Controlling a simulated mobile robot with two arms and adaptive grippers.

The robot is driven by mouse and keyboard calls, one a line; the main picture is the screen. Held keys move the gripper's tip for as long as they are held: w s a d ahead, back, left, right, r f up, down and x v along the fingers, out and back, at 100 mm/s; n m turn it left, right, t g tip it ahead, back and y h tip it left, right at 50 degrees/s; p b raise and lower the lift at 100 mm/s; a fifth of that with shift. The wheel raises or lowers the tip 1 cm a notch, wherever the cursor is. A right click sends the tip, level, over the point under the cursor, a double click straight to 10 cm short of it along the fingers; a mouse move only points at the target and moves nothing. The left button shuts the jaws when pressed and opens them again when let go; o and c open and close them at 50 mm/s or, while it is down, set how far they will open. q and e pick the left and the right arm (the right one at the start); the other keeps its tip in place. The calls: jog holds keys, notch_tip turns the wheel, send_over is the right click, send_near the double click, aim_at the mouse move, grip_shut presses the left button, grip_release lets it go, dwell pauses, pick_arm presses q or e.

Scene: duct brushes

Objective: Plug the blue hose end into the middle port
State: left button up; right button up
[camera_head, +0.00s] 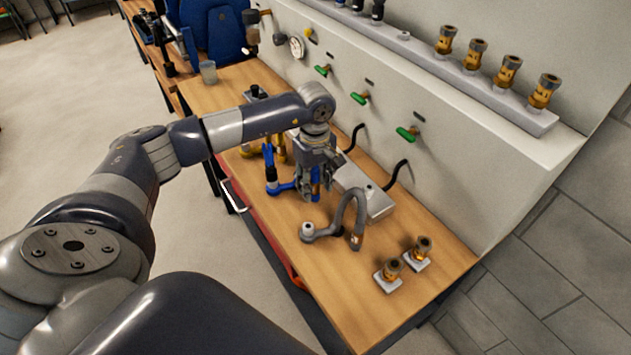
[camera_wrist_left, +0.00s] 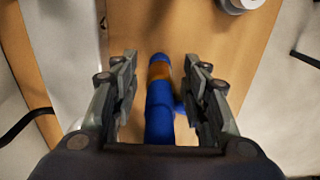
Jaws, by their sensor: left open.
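The blue hose end (camera_wrist_left: 160,105), with an orange-brown band, stands between the two fingers of my left gripper (camera_wrist_left: 160,85) in the left wrist view. The fingers are open, with a gap on each side. In the head view my left gripper (camera_head: 311,192) points down over the table, with part of the blue hose (camera_head: 281,187) at its left side. Green-handled valves stand in a row on the wall panel, the middle one (camera_head: 360,98) among them. Black curved pipes (camera_head: 397,173) come out below them. I cannot tell which opening is the middle port. My right gripper is not in view.
A grey hose (camera_head: 358,215) arches on the wooden table (camera_head: 340,305) just right of my gripper. A grey metal box (camera_head: 376,204) lies behind it. Two brass fittings (camera_head: 390,270) (camera_head: 422,248) stand at the near right. The table's front left is clear.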

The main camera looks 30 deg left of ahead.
aim_at(315, 171)
pick_arm(q)
grip_shut()
jog(key=shift+r, duration=0.2)
jog(key=shift+w+r+p, duration=0.1)
jog(key=shift+r+p, duration=0.2)
jog(key=shift+r, duration=0.65)
jog(key=shift+r+p, duration=1.15)
jog(key=shift+r, duration=0.75)
